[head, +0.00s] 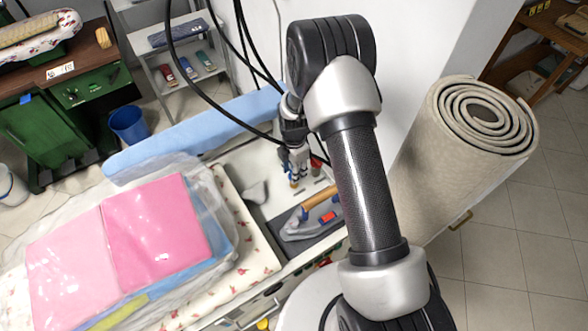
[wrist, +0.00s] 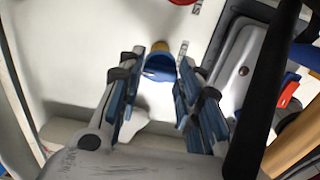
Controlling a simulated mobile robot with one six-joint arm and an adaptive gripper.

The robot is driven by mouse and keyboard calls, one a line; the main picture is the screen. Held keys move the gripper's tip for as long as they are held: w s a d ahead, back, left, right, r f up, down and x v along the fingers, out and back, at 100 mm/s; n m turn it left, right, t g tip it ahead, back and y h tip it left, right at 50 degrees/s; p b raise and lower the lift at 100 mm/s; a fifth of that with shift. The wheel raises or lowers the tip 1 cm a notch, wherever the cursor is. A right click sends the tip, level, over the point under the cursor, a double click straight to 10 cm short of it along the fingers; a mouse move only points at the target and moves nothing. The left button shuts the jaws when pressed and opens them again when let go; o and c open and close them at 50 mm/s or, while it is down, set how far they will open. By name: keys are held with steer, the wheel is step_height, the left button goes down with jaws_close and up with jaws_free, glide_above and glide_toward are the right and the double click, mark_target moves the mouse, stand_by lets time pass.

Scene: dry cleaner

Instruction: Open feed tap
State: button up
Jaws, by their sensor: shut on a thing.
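A small tap with a blue handle (wrist: 160,74) and a brass-coloured body (wrist: 160,48) stands on the white worktop. My gripper (wrist: 162,78) reaches down from above with its blue-padded fingers on either side of the handle, shut on it. In the head view my gripper (head: 296,166) is over the back of the worktop, and the tap is mostly hidden behind the fingers. How far the handle is turned cannot be told.
An iron (head: 312,222) with a wooden handle rests on a grey plate close to my gripper. A rolled carpet (head: 430,150) stands at right. Wrapped pink laundry (head: 155,235) lies at left. A red round part (wrist: 183,2) is beyond the tap. Black hoses hang near my arm.

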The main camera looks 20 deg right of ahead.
steer(key=shift+m, duration=0.4)
steer(key=m+b, duration=0.1)
steer(key=m, duration=0.2)
steer(key=shift+m+b, duration=0.3)
steer(key=shift+m, duration=0.1)
steer(key=m+b, duration=0.1)
steer(key=m, duration=0.8)
steer(key=shift+b, duration=0.35)
steer(key=m, duration=0.4)
steer(key=shift+b, duration=0.3)
steer(key=shift+m, duration=0.3)
steer(key=o, duration=1.1)
steer(key=shift+c, duration=0.2)
step_height(320, 180, up, 12)
